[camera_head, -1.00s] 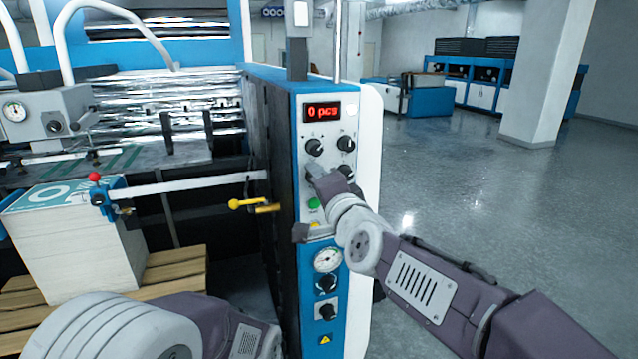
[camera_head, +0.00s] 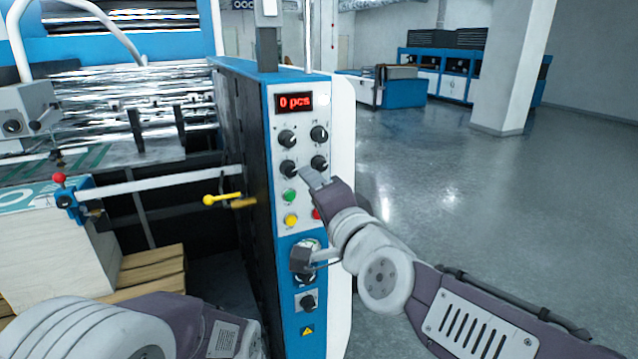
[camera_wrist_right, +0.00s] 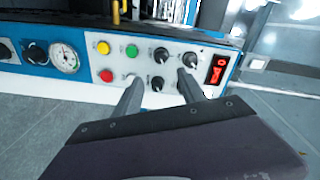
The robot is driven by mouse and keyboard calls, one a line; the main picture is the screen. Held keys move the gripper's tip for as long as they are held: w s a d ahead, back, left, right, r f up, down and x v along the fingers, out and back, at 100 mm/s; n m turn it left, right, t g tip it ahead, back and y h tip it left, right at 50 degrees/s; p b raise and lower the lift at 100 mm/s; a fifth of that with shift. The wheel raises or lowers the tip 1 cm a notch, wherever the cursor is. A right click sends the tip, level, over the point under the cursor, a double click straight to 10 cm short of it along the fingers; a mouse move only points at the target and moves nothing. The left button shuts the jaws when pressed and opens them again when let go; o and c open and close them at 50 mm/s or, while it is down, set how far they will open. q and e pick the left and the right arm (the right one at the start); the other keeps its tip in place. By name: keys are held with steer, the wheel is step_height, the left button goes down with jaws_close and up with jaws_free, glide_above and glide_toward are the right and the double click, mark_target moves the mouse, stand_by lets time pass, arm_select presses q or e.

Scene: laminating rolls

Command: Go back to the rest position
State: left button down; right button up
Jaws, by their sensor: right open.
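My right gripper (camera_head: 312,181) is in front of the control panel (camera_head: 284,215) of the blue and white machine, near the black knobs and colored buttons. In the right wrist view its two fingers (camera_wrist_right: 160,79) are spread apart with nothing between them. They overlap the panel in the picture, with a gap that I cannot judge. My left arm (camera_head: 215,330) shows at the bottom left of the head view. Its gripper is out of sight.
The panel has a red display (camera_head: 295,102), a green button (camera_head: 289,196) and a yellow button (camera_head: 291,220). A yellow-handled lever (camera_head: 222,199) sticks out at its left. A paper stack (camera_head: 40,250) stands on a wooden pallet. Open floor (camera_head: 440,190) lies to the right.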

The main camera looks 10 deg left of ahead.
steer(key=w+d+f+m+h, duration=0.2)
steer(key=w+d+f+h, duration=0.3)
steer(key=d, duration=0.5)
steer(key=s+d+f+n+g+h+p, duration=0.1)
steer(key=d+f+g, duration=0.2)
steer(key=d+f, duration=0.5)
steer(key=s+d+f+n+g+h+p, duration=0.15)
steer(key=d+f, duration=0.35)
steer(key=f, duration=0.6)
steer(key=s+d+f+n+g, duration=0.2)
steer(key=s+f+n+g, duration=0.1)
steer(key=s+f, duration=0.4)
steer(key=s+d+f+n+g+h, duration=0.1)
steer(key=s+f+n+g, duration=0.3)
steer(key=s, duration=0.8)
step_height(320, 180, down, 3)
steer(key=shift+s+d+r+g+b, duration=0.25)
steer(key=shift+d+g, duration=0.4)
steer(key=shift+g, duration=0.5)
steer(key=shift+w+f, duration=0.1)
